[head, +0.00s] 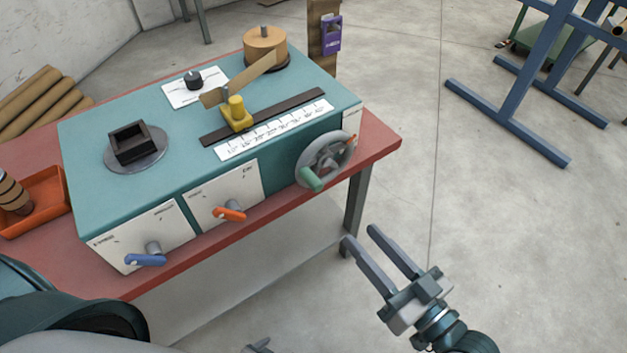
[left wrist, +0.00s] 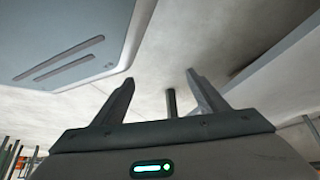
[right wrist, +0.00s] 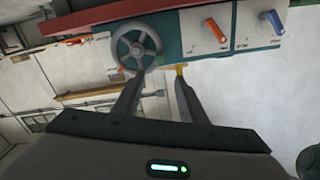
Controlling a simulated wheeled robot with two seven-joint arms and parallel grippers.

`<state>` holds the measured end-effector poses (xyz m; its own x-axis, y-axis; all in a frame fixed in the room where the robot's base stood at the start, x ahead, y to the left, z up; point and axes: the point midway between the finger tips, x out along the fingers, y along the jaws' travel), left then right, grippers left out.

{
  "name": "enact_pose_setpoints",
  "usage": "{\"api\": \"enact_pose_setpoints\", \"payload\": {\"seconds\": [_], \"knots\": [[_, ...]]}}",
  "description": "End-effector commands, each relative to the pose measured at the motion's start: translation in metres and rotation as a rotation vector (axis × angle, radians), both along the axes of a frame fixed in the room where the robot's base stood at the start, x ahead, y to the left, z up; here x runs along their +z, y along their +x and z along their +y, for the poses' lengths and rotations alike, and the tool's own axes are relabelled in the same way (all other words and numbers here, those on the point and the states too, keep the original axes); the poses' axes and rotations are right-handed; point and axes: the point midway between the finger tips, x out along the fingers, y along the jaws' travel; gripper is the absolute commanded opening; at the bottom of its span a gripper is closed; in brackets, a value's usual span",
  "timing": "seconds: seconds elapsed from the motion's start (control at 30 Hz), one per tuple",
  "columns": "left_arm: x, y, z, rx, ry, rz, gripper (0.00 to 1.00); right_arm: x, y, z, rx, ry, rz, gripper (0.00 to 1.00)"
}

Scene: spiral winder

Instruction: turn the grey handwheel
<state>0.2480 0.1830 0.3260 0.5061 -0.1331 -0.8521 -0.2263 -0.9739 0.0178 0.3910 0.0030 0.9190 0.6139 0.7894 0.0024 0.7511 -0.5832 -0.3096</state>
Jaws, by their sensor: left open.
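The grey handwheel (head: 328,158) is on the right end of the teal machine's front, with a green handle (head: 309,179) at its lower left. It also shows in the right wrist view (right wrist: 137,45), beyond the fingertips. My right gripper (head: 358,235) is open and empty, below and to the right of the wheel, apart from it. My left gripper shows in the left wrist view (left wrist: 160,78), open with nothing between its fingers; in the head view only a small part shows at the bottom edge.
The teal machine (head: 85,150) stands on a red-topped bench (head: 385,140). An orange lever (head: 230,214) and a blue lever (head: 146,260) are on its front panels, left of the wheel. A blue frame (head: 500,110) stands back right.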

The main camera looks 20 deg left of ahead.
Motion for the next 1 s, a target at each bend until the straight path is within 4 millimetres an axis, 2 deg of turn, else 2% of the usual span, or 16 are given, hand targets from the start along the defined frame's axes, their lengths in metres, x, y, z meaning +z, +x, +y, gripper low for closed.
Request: {"api": "enact_pose_setpoints", "payload": {"seconds": [0.33, 0.53, 0.77, 1.0], "knots": [[0.000, -0.001, 0.000, 0.000, 0.001, 0.003, 0.67, 0.000, 0.001, 0.001, -0.002, -0.001, 0.001, 0.38], [-0.002, -0.008, 0.003, 0.001, 0.007, 0.021, 0.67, 0.000, 0.008, 0.008, -0.003, -0.001, 0.001, 0.38], [-0.005, -0.026, 0.012, 0.002, 0.022, 0.067, 0.67, 0.002, 0.026, 0.031, -0.002, 0.001, 0.001, 0.38], [-0.014, -0.061, 0.025, 0.002, 0.048, 0.154, 0.67, 0.002, 0.052, 0.065, -0.003, 0.000, 0.001, 0.38]]}}
